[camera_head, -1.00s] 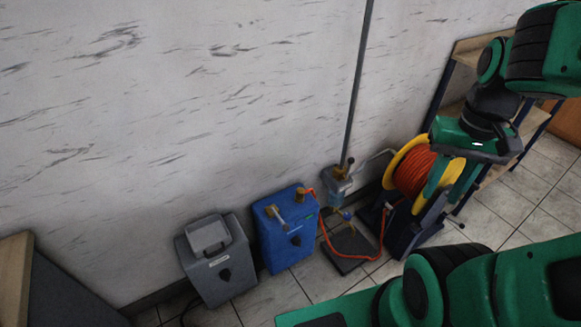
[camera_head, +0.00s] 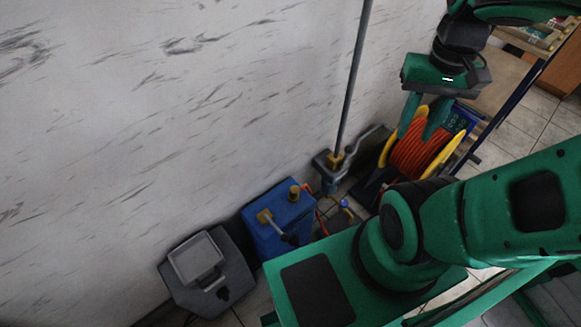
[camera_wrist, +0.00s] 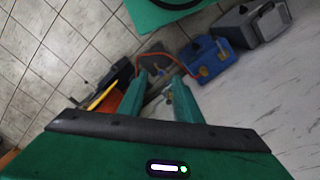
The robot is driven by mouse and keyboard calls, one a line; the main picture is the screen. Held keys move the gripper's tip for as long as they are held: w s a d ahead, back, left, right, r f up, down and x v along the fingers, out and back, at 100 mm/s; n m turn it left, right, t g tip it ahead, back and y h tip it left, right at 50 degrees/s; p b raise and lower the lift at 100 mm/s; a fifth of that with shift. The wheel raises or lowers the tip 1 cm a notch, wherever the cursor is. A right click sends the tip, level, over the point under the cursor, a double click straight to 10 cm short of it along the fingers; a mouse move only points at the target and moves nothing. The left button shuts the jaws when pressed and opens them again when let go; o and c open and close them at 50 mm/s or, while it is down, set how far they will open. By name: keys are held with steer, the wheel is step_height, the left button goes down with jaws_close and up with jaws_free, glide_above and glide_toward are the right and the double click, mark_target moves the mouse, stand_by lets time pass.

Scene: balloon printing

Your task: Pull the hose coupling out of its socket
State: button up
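The orange hose (camera_head: 319,214) shows beside the blue canister and, in the wrist view (camera_wrist: 182,64), as a thin curve to the canister. A small blue-and-brass fitting (camera_head: 344,204) sits near the wall pipe's foot; I cannot tell whether it is the coupling or its socket. My gripper (camera_head: 416,132) points down, its fingers overlapping the hose reel (camera_head: 420,150) in the head view. In the wrist view my gripper (camera_wrist: 159,78) has its fingers apart, with small fittings showing beyond the gap. Nothing is seen held. My own arm hides the floor around the hose.
The blue canister (camera_head: 272,225) and a grey container (camera_head: 222,284) stand along the wall. A grey pipe (camera_head: 353,80) rises from a bracketed valve (camera_head: 330,172). A shelf (camera_head: 500,75) stands right of the reel. Tiled floor (camera_wrist: 60,40) is clear at the wrist view's upper left.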

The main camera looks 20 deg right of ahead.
steer(key=shift+d, duration=0.15)
steer(key=o, duration=0.5)
steer(key=shift+s+r, duration=0.2)
steer(key=shift+s, duration=0.25)
steer(key=w+f+m+h, duration=0.1)
steer(key=w+f+m, duration=0.1)
steer(key=w+f, duration=0.7)
steer(key=m, duration=0.6)
glide_above(295, 189)
step_height(295, 189, down, 27)
steer(key=shift+f+y, duration=0.4)
steer(key=shift+f, duration=0.3)
step_height(295, 189, down, 10)
steer(key=shift+r, duration=0.1)
